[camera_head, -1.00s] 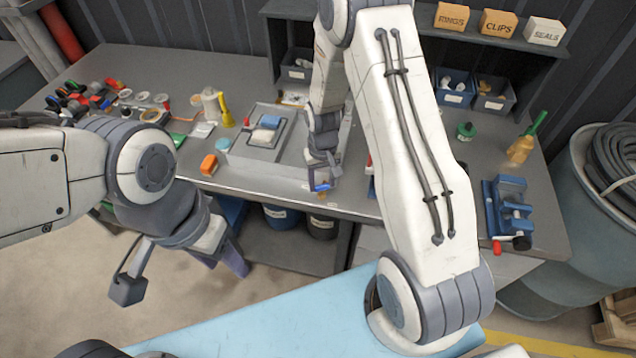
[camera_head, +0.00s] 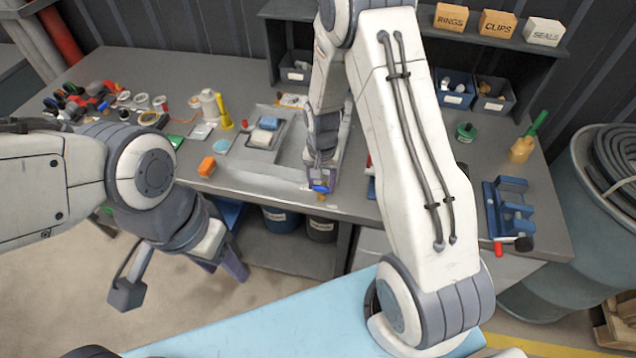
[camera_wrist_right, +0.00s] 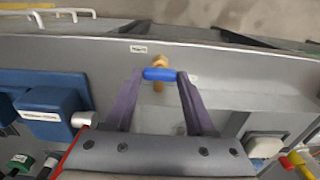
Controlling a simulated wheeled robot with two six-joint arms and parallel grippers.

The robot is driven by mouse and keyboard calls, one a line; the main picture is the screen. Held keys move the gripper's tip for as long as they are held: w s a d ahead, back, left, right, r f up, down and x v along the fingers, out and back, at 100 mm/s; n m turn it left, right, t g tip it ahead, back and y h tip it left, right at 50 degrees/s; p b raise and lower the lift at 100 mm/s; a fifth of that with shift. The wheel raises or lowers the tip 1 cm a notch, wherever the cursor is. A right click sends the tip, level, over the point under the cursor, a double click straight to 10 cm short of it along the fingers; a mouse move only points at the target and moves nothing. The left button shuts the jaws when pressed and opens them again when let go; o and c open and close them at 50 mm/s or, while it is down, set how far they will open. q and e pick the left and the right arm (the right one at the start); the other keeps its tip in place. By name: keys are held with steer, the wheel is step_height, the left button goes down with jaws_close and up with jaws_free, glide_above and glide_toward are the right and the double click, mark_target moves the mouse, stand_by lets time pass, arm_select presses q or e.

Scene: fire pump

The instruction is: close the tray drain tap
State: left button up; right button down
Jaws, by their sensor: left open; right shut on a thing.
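The tray drain tap has a blue handle (camera_wrist_right: 159,74) and a brass body (camera_wrist_right: 159,62) at the front edge of the grey tray (camera_head: 262,184). The blue handle also shows in the head view (camera_head: 320,188). My right gripper (camera_wrist_right: 159,76) is shut on the blue handle, one finger at each end of it. In the right wrist view the handle lies crosswise to the brass body. In the head view my right gripper (camera_head: 320,184) reaches down to the tray's front edge. My left gripper (camera_head: 236,262) is open, low in front of the bench, away from the tray.
Small parts lie on a block (camera_head: 262,136) inside the tray. A blue vise (camera_head: 508,215) is at the right end of the bench. Labelled bins (camera_head: 455,90) stand behind.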

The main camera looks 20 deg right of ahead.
mark_target(321, 186)
stand_by(0.3)
steer(key=c, duration=0.5)
jaws_free()
steer(key=shift+a, duration=0.15)
steer(key=shift+w+r, duration=0.1)
steer(key=shift+r, duration=0.45)
step_height(321, 186, up, 9)
steer(key=shift+r+b, duration=0.15)
steer(key=shift+b, duration=0.8)
